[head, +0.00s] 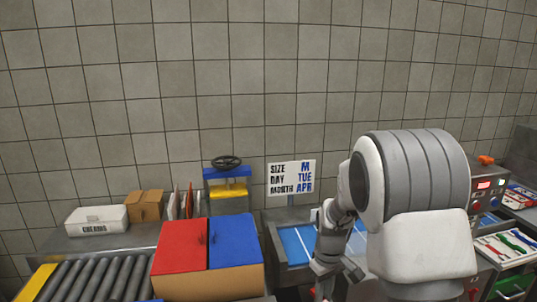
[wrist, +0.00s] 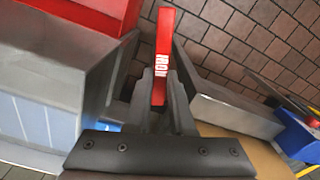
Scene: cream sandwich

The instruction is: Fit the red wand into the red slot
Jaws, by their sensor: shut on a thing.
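In the wrist view my gripper (wrist: 160,82) is shut on the red wand (wrist: 163,50), a flat red bar with white lettering. The wand stands out past the fingertips, with its lower end between them. In the head view my gripper (head: 338,268) is low in front of the blue tray, partly blocked by my own arm, and I cannot make out the wand there. I cannot pick out a red slot in either view.
A blue tray with white dividers (head: 292,245) lies behind my gripper. Red (head: 180,246) and blue (head: 234,241) topped boxes stand left, beside a roller conveyor (head: 85,280). A sign (head: 291,179) stands behind. A bin of coloured wands (head: 490,249) is at right.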

